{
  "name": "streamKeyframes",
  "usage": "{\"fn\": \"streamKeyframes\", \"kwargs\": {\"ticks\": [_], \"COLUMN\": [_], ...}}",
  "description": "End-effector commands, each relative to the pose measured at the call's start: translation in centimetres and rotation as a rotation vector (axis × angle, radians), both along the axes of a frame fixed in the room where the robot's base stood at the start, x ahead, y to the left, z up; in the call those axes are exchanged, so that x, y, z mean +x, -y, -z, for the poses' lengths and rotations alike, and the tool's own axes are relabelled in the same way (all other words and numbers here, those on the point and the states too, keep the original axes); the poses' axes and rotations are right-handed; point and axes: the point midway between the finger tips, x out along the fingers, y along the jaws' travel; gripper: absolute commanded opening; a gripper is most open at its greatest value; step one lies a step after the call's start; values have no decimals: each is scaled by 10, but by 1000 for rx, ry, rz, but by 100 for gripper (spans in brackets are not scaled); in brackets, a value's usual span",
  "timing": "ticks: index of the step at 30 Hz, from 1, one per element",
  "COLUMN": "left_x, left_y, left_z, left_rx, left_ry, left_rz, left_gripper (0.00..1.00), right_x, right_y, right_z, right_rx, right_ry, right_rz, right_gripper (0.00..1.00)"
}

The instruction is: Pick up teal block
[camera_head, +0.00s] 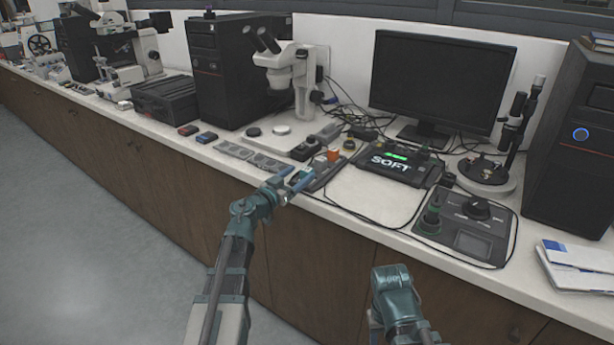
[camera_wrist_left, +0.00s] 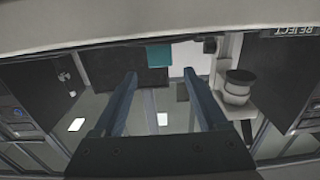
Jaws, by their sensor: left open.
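A small teal block (camera_wrist_left: 158,55) shows in the left wrist view, against a dark surface just beyond and between my fingertips. In the head view, a small teal-blue patch by the fingers is probably this block, mostly hidden by the gripper. My left gripper (camera_head: 299,175) is at the front edge of the counter, reaching in over it. In the wrist view the left gripper (camera_wrist_left: 160,76) has its two blue fingers apart with nothing between them. My right arm shows at the bottom of the head view, but its fingers cannot be seen.
An orange piece (camera_head: 333,155) stands just beyond the left gripper. Grey flat trays (camera_head: 252,157) lie to its left. A black device with a green display (camera_head: 393,165), a control box (camera_head: 466,226) and loose cables are to the right. Bare white counter (camera_head: 365,196) lies between.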

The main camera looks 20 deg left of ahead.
Motion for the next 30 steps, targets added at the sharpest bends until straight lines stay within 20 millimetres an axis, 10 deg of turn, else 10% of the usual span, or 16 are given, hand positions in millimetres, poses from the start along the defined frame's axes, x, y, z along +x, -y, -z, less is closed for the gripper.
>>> {"fn": "streamKeyframes", "kwargs": {"ticks": [19,30], "left_x": [48,48], "left_y": [15,15], "left_z": [8,8], "left_rx": [0,0], "left_ry": [0,0], "left_rz": [0,0], "left_gripper": [75,8], "right_x": [0,0], "right_y": [0,0], "right_z": [8,8], "right_rx": [0,0], "right_ry": [0,0], "right_rz": [0,0], "right_gripper": [50,50]}}
